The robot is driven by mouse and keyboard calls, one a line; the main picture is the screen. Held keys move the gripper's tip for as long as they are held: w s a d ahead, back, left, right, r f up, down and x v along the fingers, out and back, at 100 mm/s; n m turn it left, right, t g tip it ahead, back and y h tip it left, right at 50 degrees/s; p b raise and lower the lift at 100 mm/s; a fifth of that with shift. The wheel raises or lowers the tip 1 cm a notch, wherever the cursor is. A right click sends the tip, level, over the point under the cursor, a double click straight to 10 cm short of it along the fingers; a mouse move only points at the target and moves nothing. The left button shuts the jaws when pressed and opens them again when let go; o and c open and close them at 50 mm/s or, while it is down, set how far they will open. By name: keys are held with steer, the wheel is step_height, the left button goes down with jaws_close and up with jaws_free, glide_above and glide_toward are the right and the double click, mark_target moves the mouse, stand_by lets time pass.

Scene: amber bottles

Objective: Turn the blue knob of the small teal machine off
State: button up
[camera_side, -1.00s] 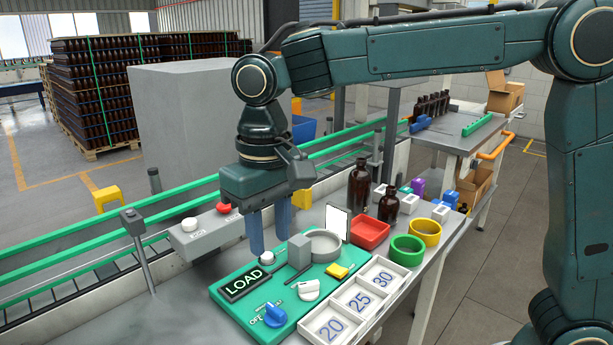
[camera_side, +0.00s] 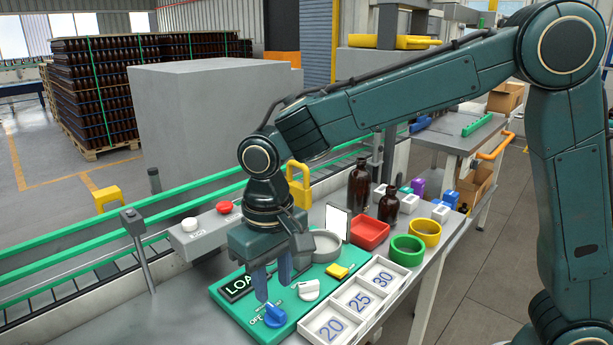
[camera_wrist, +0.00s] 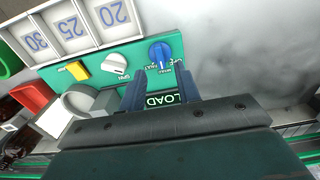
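The small teal machine (camera_side: 303,317) is a flat teal panel on the table. Its blue knob (camera_side: 275,316) sits at the near-left corner, by lettering that is partly legible as "OFF". The knob also shows in the wrist view (camera_wrist: 160,54), with a pale line on it. My gripper (camera_side: 274,287) is low over the panel, its blue fingers apart and empty. In the wrist view my gripper (camera_wrist: 161,72) has its fingertips either side of the knob's line, short of the knob. I see no contact. The fingers partly cover the LOAD display (camera_side: 238,287).
A white knob (camera_side: 309,290) and a yellow switch (camera_side: 337,271) are on the same panel. A white numbered tray (camera_side: 360,301) lies to the right. A red tray (camera_side: 370,234), green ring (camera_side: 407,251) and amber bottles (camera_side: 389,205) stand behind. Bare table lies left of the panel.

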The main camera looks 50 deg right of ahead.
mark_target(275, 308)
steer(key=shift+f, duration=2.55)
jaws_close()
